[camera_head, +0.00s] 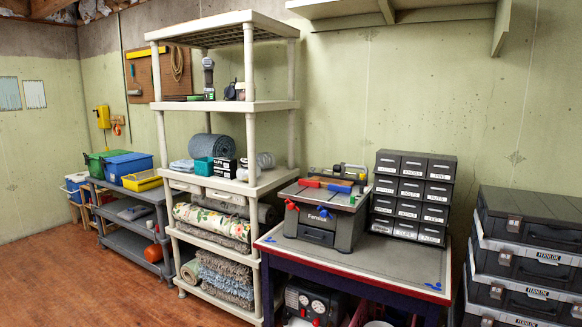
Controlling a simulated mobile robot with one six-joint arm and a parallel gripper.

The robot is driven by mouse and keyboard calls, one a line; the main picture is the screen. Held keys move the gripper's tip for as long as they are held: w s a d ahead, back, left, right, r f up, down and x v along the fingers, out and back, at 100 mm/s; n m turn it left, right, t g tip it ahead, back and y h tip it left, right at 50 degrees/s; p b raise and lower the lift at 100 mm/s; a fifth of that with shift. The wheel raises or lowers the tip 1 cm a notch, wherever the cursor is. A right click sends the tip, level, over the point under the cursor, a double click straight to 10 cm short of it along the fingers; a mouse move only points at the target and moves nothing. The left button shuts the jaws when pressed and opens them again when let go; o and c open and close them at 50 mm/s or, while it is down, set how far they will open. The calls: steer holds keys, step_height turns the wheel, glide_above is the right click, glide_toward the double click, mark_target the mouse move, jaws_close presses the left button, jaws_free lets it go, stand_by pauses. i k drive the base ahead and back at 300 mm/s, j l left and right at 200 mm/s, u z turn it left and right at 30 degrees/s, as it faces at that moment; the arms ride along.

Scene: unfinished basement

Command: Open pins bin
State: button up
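A dark grey small-parts cabinet (412,196) stands on the right part of the workbench top. It has several bins in rows of three, each with a white label on its front. All the bin fronts look shut and flush. My gripper and arm do not show in this view.
A grey bench machine (322,222) stands left of the cabinet on the workbench (390,262). Dark stacked cases (520,268) stand right of the bench. A cream shelf unit (240,107) stands to the left. The wooden floor (85,285) is clear at lower left.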

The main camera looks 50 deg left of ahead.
mark_target(441, 169)
steer(key=u, duration=0.75)
